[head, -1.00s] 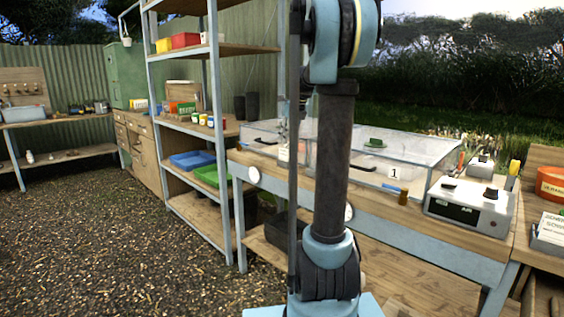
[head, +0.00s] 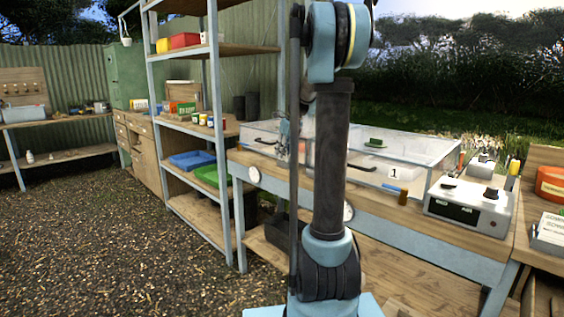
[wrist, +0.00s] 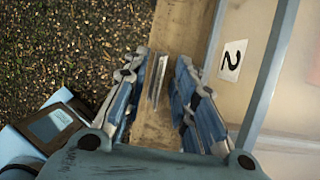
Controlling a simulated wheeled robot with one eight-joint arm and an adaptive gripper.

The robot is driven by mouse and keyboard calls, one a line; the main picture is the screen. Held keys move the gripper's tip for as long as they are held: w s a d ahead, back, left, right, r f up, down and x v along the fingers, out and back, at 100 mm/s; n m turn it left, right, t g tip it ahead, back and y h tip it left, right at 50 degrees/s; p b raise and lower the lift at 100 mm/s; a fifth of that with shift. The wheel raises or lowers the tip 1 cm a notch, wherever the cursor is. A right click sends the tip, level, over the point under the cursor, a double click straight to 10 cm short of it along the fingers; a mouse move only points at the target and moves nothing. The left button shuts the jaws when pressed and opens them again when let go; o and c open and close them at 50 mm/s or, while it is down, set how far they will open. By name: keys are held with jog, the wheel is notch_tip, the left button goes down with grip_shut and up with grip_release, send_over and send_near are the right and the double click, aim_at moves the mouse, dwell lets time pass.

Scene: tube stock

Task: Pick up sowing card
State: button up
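In the wrist view a thin, pale, card-like thing (wrist: 157,78) stands nearly edge-on on a wooden ledge (wrist: 165,30); its face cannot be read, so I cannot tell for sure that it is the sowing card. My gripper (wrist: 160,76) is open, with one blue-grey finger on each side of this thing and a gap to both. In the head view my gripper (head: 283,138) shows small at the front left of the clear-lidded case, partly hidden by my arm.
In the head view the clear case (head: 430,150) bears a label "1" (head: 395,173). Shelving (head: 215,140) rises left.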

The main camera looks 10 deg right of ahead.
grip_shut()
jog(key=shift+r, duration=0.1)
